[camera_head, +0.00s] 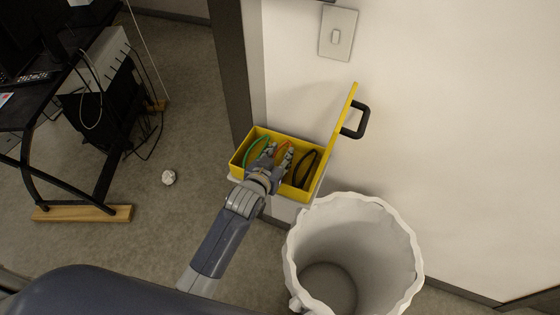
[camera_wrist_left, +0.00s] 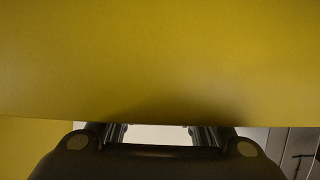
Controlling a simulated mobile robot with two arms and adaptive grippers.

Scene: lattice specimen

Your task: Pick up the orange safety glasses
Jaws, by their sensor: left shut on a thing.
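The orange safety glasses (camera_head: 282,149) are in an open yellow box (camera_head: 313,191) against the wall, between green glasses and black ones. My left gripper (camera_head: 278,156) reaches into the box with its fingers around the orange glasses and is shut on them. The gripper hides part of the glasses. In the left wrist view the yellow of the box fills most of the picture; the gripper's dark base and parts of its fingers show at the bottom, and the glasses are not visible there. My right gripper is out of view.
Green glasses (camera_head: 254,148) and black glasses (camera_head: 304,168) lie close on either side. A white bin (camera_head: 392,247) is at the lower right.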

